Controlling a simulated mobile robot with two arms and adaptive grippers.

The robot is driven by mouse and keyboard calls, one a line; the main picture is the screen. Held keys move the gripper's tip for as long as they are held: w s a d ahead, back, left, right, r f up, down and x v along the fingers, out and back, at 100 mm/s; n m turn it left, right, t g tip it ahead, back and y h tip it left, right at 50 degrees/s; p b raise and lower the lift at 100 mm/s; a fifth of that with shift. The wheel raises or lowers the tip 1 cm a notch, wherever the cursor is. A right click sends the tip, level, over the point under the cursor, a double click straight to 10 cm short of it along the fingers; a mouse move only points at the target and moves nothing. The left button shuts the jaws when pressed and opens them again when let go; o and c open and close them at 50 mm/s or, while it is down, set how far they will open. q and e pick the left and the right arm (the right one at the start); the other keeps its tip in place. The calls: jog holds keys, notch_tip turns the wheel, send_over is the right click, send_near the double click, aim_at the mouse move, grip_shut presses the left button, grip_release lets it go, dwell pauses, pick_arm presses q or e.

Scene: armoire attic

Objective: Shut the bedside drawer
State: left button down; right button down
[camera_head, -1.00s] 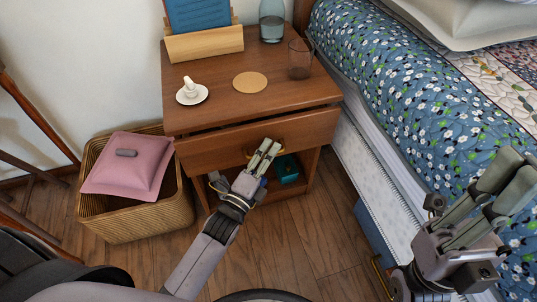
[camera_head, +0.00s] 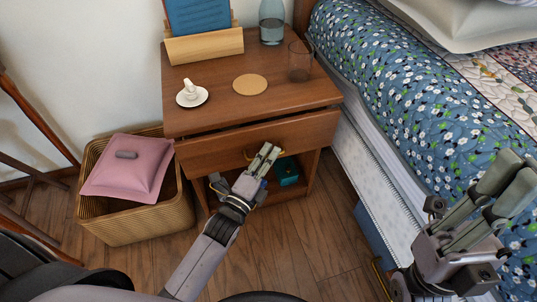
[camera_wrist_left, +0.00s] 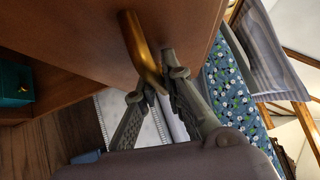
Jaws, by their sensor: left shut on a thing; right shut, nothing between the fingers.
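The bedside drawer (camera_head: 225,148) is a brown wooden front under the nightstand top (camera_head: 213,105). It stands a little out, with a dark gap along its upper edge. Its brass handle (camera_head: 250,154) also shows in the left wrist view (camera_wrist_left: 138,45), close up between the fingers. My left gripper (camera_head: 269,151) is at the drawer front, shut on the handle; its fingertips also show in the left wrist view (camera_wrist_left: 152,82). My right gripper (camera_head: 517,172) is shut and empty over the bed side at the right.
A teal box (camera_head: 287,170) sits below the drawer. A wicker basket (camera_head: 150,222) is left, the bed (camera_head: 400,90) right.

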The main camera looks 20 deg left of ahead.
dwell(0.4)
pick_arm(q)
jog(key=w+a, duration=0.2)
jog(key=w, duration=0.1)
jog(key=shift+w+a, duration=0.1)
jog(key=shift+w, duration=0.05)
jog(key=shift+a, duration=0.1)
jog(key=c, duration=1.7)
grip_release()
jog(key=shift+w+r, duration=0.1)
jog(key=v, duration=1.2)
